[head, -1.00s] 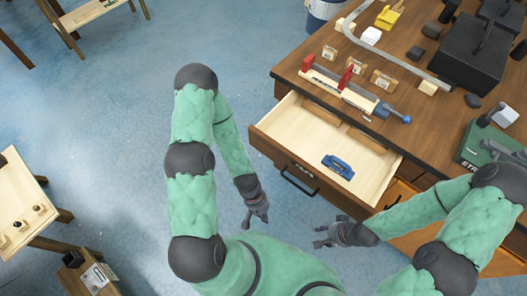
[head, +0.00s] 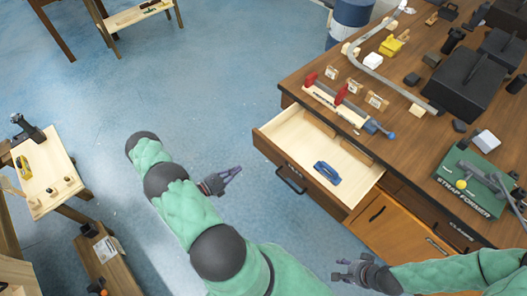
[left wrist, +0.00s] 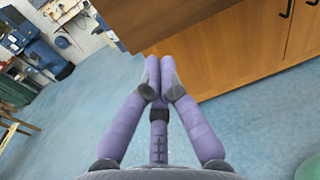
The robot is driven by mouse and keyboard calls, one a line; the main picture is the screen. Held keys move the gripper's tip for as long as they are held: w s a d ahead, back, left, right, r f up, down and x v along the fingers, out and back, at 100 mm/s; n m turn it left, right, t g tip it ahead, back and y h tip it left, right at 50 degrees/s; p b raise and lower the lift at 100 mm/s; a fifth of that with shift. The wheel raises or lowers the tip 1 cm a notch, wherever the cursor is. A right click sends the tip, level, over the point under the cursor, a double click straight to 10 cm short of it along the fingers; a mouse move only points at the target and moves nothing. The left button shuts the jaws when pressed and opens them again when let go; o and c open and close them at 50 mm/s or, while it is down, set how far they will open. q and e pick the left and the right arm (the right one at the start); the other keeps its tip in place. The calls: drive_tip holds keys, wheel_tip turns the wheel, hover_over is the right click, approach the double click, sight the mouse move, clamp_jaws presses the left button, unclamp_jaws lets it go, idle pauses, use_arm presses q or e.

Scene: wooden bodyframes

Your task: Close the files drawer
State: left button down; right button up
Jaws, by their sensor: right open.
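The open drawer (head: 300,137) sticks out from the front of the wooden workbench in the head view. Its front has a dark bar handle (head: 291,180) and a small dark label too small to read surely. A blue tool (head: 327,173) lies inside. My left gripper (head: 238,171) is left of the drawer front, apart from it and empty. In the left wrist view its fingers (left wrist: 160,62) meet at the tips, below a dark brown wooden panel. My right gripper (head: 338,275) is open and empty, below the drawer near the lower cabinet.
The workbench top (head: 400,150) carries clamps, black boxes and a green strap former (head: 470,185). An orange-brown cabinet door (head: 385,222) is below it. A small table (head: 45,175) stands at the left. Blue floor between is clear.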

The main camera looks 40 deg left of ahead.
sight(259, 145)
use_arm(q)
drive_tip(key=shift+n+t+y, duration=0.3)
drive_tip(key=shift+n+y, duration=0.1)
drive_tip(key=shift+y, duration=0.3)
drive_tip(key=w, duration=0.8)
drive_tip(key=w+a, duration=0.1)
drive_tip(key=w, duration=0.3)
drive_tip(key=shift+w+a+r, duration=0.1)
drive_tip(key=shift+w+r, duration=0.2)
drive_tip(key=shift+w, duration=0.1)
drive_tip(key=w+b, duration=0.3)
drive_tip(key=w, duration=0.5)
drive_tip(key=w+d+b, duration=0.1)
drive_tip(key=w+b, duration=0.3)
drive_tip(key=w, duration=0.4)
drive_tip(key=w+d+b, duration=0.1)
drive_tip(key=w+b, duration=0.2)
drive_tip(key=w, duration=0.6)
drive_tip(key=shift+f+b, duration=0.1)
drive_tip(key=shift+b, duration=0.2)
drive_tip(key=shift+w+d+b, duration=0.1)
drive_tip(key=shift+w+b, duration=0.2)
drive_tip(key=shift+w, duration=0.3)
drive_tip(key=shift+w+r, duration=0.2)
drive_tip(key=shift+r, duration=0.1)
